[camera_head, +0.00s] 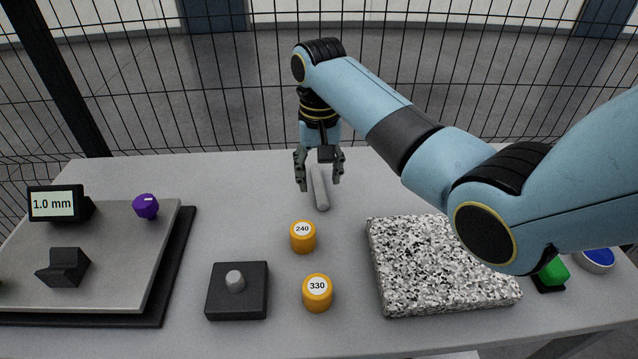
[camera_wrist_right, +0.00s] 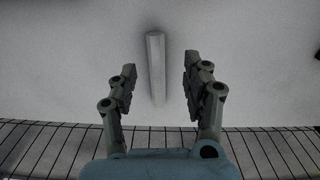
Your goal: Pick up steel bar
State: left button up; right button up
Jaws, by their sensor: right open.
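The steel bar (camera_head: 321,190) is a light grey rod lying on the grey table, pointing away from me, behind the orange cylinder marked 240. My right gripper (camera_head: 319,182) is open above the bar's far part, fingers pointing down, one on each side of it. Part of the bar's far end is hidden behind the gripper in the head view. My left gripper is not in view.
Orange cylinders marked 240 (camera_head: 302,237) and 330 (camera_head: 317,293) stand in front of the bar. A black block with a grey knob (camera_head: 237,291), a speckled slab (camera_head: 440,265) and a grey plate (camera_head: 110,285) lie around. A wire fence (camera_head: 230,90) stands behind the table.

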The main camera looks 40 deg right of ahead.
aim_at(322, 194)
jog(key=shift+d+f, duration=0.1)
jog(key=shift+f, duration=0.3)
jog(key=f, duration=0.3)
jog(key=shift+d+f+p, duration=0.2)
jog(key=shift+f+p, duration=0.1)
jog(key=shift+f, duration=0.6)
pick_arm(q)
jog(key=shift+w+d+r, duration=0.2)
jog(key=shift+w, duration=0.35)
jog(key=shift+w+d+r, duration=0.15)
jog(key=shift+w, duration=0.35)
pick_arm(e)
jog(key=c, duration=0.4)
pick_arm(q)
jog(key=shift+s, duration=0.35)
pick_arm(e)
grip_shut()
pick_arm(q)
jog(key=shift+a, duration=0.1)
pick_arm(e)
jog(key=shift+r, duration=0.1)
